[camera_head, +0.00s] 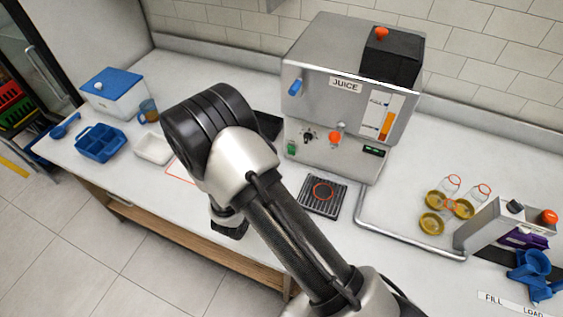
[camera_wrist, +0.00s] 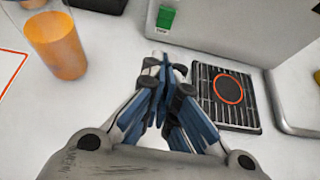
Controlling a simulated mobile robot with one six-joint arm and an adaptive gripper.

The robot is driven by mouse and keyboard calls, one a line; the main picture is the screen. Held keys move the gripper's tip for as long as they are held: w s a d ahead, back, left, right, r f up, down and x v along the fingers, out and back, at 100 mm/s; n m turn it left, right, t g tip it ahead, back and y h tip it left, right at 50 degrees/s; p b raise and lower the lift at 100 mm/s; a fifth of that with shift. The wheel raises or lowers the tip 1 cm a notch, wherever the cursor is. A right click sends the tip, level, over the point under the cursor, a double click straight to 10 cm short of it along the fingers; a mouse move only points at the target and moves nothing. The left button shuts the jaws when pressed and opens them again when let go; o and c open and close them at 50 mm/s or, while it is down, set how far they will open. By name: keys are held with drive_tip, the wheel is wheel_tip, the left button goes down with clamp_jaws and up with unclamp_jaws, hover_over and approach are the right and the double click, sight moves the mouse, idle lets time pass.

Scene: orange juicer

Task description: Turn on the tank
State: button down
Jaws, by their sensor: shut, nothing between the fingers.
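The steel juice machine (camera_head: 322,112) stands at the back of the counter, with a level gauge (camera_head: 385,117) showing orange on its front. A green switch (camera_head: 291,148) sits low on its left front; it also shows in the wrist view (camera_wrist: 166,17), above a small label. A black knob (camera_head: 308,136), an orange-red tap (camera_head: 335,138) and a green-lit display (camera_head: 374,151) are to its right. My gripper (camera_wrist: 164,72) is shut and empty, its fingertips in front of and below the green switch in the wrist view, apparently apart from it.
A glass of orange juice (camera_wrist: 57,45) stands left of my gripper. A grated drip tray (camera_wrist: 212,111) with an orange ring lies to the right. Several jars (camera_head: 432,223) stand farther right, behind a metal rail (camera_head: 405,243).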

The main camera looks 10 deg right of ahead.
sight(291, 150)
drive_tip(key=b+x, duration=0.2)
drive_tip(key=x, duration=0.7)
drive_tip(key=shift+w+d+f, duration=0.2)
drive_tip(key=shift+f, duration=0.1)
drive_tip(key=w+d, duration=0.1)
drive_tip(key=w+r, duration=0.1)
drive_tip(key=shift+w+d, duration=0.35)
drive_tip(key=shift+w+d+r, duration=0.15)
drive_tip(key=shift+w+d, duration=0.05)
drive_tip(key=shift+w, duration=0.15)
drive_tip(key=shift+w+d+r+b, duration=0.25)
drive_tip(key=shift+w+b, duration=0.1)
drive_tip(key=shift+b, duration=0.15)
drive_tip(key=shift+r+p, duration=0.25)
drive_tip(key=shift+p, duration=0.05)
drive_tip(key=shift+f, duration=0.15)
